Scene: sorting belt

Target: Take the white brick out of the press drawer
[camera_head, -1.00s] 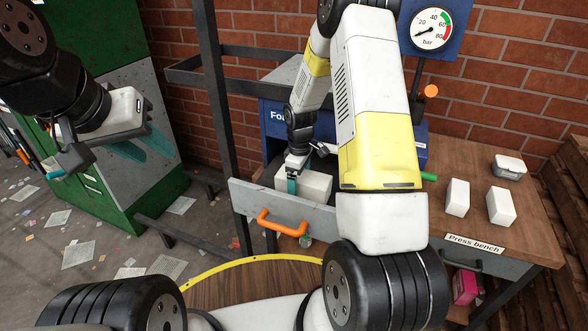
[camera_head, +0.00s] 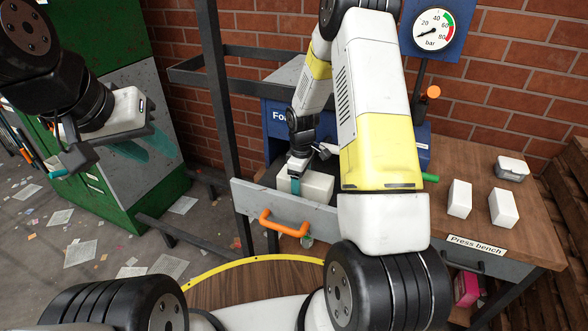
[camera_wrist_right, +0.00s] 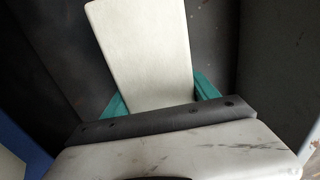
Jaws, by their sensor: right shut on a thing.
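The white brick (camera_head: 318,187) lies in the open press drawer (camera_head: 250,199), which has an orange handle (camera_head: 284,223). My right gripper (camera_head: 297,184) reaches down into the drawer and is shut on the brick. In the right wrist view the brick (camera_wrist_right: 143,55) sits between the two teal fingertips (camera_wrist_right: 160,98), with dark drawer surfaces around it. Part of the drawer and the brick's far side are hidden by my right arm. My left gripper (camera_head: 57,167) hangs at the left, well away from the drawer; its jaw opening is not clear.
A dark post (camera_head: 218,110) rises left of the drawer. A gauge (camera_head: 433,29) is above.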

